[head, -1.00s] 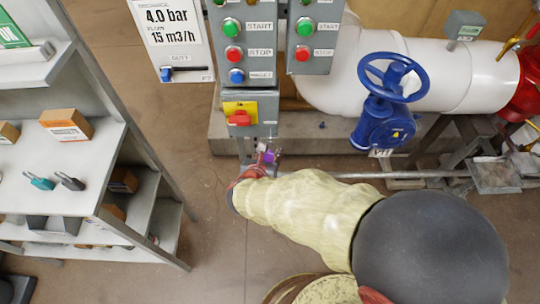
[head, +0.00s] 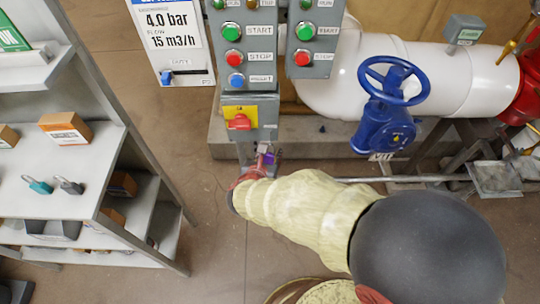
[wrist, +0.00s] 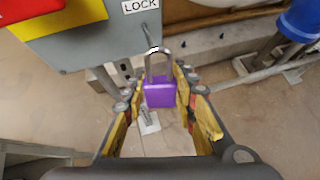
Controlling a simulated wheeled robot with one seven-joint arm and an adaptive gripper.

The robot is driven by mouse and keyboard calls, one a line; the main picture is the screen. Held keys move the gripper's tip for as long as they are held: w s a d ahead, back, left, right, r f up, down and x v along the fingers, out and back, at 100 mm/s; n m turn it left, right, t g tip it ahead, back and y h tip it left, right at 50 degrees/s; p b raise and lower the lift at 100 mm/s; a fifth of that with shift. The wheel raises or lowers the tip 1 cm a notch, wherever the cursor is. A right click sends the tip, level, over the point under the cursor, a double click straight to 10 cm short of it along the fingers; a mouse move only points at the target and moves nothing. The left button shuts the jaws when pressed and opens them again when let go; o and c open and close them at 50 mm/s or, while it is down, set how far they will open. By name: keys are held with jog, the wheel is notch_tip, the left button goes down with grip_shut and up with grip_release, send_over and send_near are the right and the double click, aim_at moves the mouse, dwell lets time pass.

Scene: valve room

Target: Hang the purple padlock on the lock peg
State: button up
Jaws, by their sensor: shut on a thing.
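The purple padlock (wrist: 160,93) hangs upright between my gripper's fingers (wrist: 157,90) in the wrist view, its silver shackle pointing up. My gripper is shut on its body. In the head view the padlock (head: 267,157) is a small purple patch at the tip of my gripper (head: 264,160), just below the control box. The metal lock peg (wrist: 149,34) sticks out of the grey box by the LOCK label. Its lower end lies close to the top of the shackle; I cannot tell whether they touch or whether the shackle is around it.
The grey control box with the red switch (head: 239,122) is just above my gripper. A shelf (head: 75,205) with a teal padlock (head: 38,185) and a dark padlock (head: 68,185) stands at left. A blue valve wheel (head: 394,80) and white pipe are at right.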

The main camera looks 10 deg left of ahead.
jog(key=shift+w+a, duration=0.15)
jog(key=shift+w, duration=0.3)
jog(key=shift+w, duration=0.35)
jog(key=shift+w+a+b, duration=0.25)
jog(key=shift+w+b, duration=0.05)
jog(key=shift+w, duration=0.4)
dwell(0.8)
jog(key=shift+w+f, duration=0.15)
jog(key=shift+f, duration=0.05)
jog(key=shift+w+f, duration=0.2)
jog(key=shift+w+a+f, duration=0.1)
jog(key=shift+w+f, duration=0.05)
jog(key=shift+f, duration=0.1)
dwell(1.1)
jog(key=o, duration=1.1)
jog(key=shift+o, duration=0.3)
